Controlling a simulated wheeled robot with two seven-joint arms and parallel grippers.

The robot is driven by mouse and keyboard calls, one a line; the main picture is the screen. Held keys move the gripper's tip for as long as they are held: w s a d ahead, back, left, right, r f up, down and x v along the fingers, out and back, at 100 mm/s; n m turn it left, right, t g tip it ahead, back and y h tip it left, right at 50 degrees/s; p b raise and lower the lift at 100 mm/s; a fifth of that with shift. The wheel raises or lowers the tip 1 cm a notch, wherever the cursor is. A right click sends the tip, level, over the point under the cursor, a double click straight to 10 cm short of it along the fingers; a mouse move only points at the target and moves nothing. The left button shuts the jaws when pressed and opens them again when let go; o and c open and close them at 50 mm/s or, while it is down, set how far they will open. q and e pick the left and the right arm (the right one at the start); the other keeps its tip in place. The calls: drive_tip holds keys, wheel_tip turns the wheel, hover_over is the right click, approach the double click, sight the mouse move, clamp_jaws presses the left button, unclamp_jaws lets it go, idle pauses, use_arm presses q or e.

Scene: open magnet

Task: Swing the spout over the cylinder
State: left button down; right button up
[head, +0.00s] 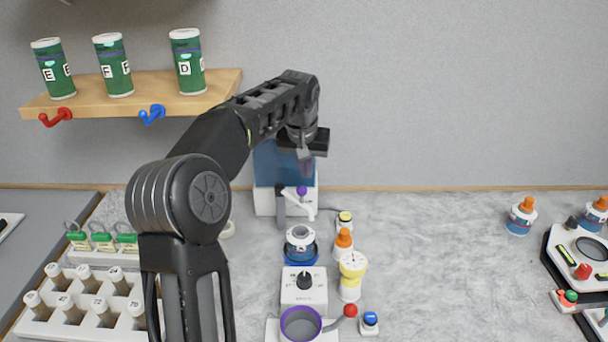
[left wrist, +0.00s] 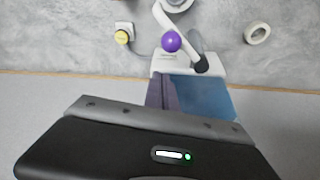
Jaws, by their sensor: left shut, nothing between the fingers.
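A blue dispenser tank (head: 270,166) on a white base stands near the back wall; it also shows in the left wrist view (left wrist: 205,97). At its front are a white spout-like arm (left wrist: 184,45), a purple knob (head: 301,190) and a grey handle (head: 281,207). The knob shows in the left wrist view (left wrist: 171,41). My left gripper (head: 306,168) is shut and empty, pointing down above the knob, in front of the tank. A round container with a white top and blue sides (head: 300,245) stands before the dispenser; I cannot tell whether it is the cylinder. My right gripper is out of view.
A purple-rimmed cup (head: 301,336), a white box with a black knob (head: 304,289) and a yellow-topped stand (head: 351,279) are in front. A vial rack (head: 82,325) is at left. A shelf (head: 150,93) holds green cans. The bench right of centre (head: 440,260) is clear.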

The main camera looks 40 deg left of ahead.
use_arm(q)
drive_tip(key=shift+s+d+f, duration=0.1)
drive_tip(key=shift+s+d, duration=0.2)
drive_tip(key=shift+s, duration=0.35)
drive_tip(key=shift+s+d+f, duration=0.1)
drive_tip(key=shift+s+d, duration=0.2)
drive_tip(key=shift+s, duration=0.3)
drive_tip(key=shift+s+m+h, duration=0.4)
drive_tip(key=shift+s+m, duration=0.45)
drive_tip(key=shift+m, duration=0.25)
drive_tip(key=shift+s+b, duration=0.3)
drive_tip(key=shift+b, duration=0.15)
